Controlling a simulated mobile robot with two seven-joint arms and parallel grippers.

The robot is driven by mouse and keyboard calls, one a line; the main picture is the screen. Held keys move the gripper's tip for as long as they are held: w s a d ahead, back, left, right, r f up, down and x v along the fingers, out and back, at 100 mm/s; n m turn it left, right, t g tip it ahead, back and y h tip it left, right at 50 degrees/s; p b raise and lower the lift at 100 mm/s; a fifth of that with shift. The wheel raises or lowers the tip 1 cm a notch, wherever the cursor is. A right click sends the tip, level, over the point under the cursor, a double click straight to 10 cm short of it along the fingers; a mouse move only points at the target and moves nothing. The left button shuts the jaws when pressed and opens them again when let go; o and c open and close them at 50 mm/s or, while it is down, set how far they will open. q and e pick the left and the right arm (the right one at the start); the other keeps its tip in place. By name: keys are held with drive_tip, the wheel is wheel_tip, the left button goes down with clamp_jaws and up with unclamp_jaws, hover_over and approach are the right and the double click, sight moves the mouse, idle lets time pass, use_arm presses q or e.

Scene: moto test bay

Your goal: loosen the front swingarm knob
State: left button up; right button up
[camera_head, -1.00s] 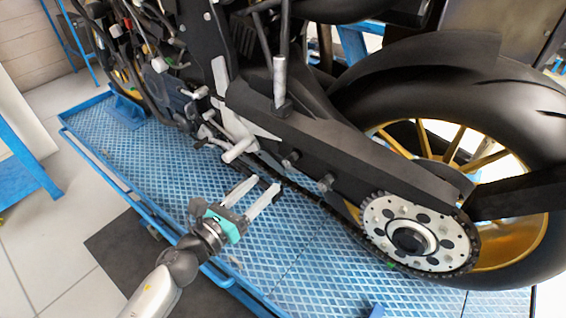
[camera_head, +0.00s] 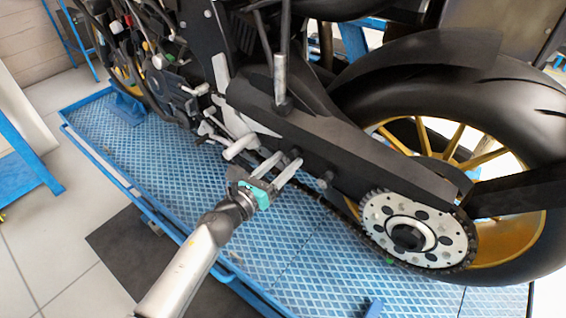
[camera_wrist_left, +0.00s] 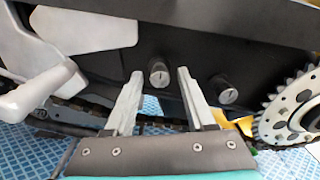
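The front swingarm knob (camera_head: 296,153) is a small dark round knob on the side of the black swingarm (camera_head: 355,165). In the left wrist view the same knob (camera_wrist_left: 159,74) has a grey face with a mark and appears between my fingertips, nearer the left one's right side. My left gripper (camera_head: 287,157), with two pale fingers and a teal band, is open and close to that knob; I cannot tell whether it touches. In the left wrist view the open gripper (camera_wrist_left: 160,73) shows nothing held. My right gripper is not in view.
A second, similar knob (camera_head: 326,179) sits to the right along the swingarm. A silver footpeg (camera_head: 240,147) juts out left of the gripper. The chain and sprocket (camera_head: 408,235) lie to the right. The blue stand platform (camera_head: 290,240) below is mostly clear.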

use_arm(q)
clamp_jaws()
drive_tip(key=shift+n, duration=0.4)
drive_tip(key=n, duration=0.4)
drive_tip(key=n+p, duration=0.1)
drive_tip(key=n, duration=0.4)
drive_tip(key=n+p, duration=0.1)
drive_tip(key=n, duration=0.4)
drive_tip(key=shift+n, duration=0.4)
drive_tip(key=n+p, duration=0.1)
drive_tip(key=n, duration=0.4)
drive_tip(key=shift+f+p, duration=0.1)
drive_tip(key=shift+p, duration=0.2)
drive_tip(key=shift+n, duration=0.3)
drive_tip(key=shift+o, duration=0.6)
unclamp_jaws()
